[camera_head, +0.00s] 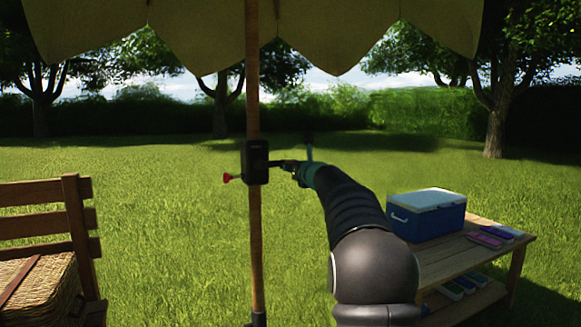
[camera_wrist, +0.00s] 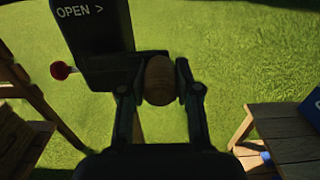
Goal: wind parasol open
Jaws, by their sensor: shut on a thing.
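The parasol's pale canopy (camera_head: 200,40) spans the top of the head view, its scalloped edge hanging down; its upper part is out of frame. Its wooden pole (camera_head: 257,240) stands upright. A black winder box (camera_head: 255,162) is fixed on the pole. In the wrist view the box (camera_wrist: 95,35) reads "OPEN >". A red knob (camera_head: 228,178) sticks out at its left. My gripper (camera_wrist: 158,85) is shut on a round wooden crank knob (camera_wrist: 158,72), one finger on each side. In the head view my gripper (camera_head: 284,165) is just right of the box.
A wooden table (camera_head: 455,260) stands at right with a blue cooler (camera_head: 428,222) and small coloured packs (camera_head: 490,236) on it, more on its lower shelf. A wooden bench (camera_head: 78,235) with a wicker basket (camera_head: 45,290) is at left. Open lawn lies behind.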

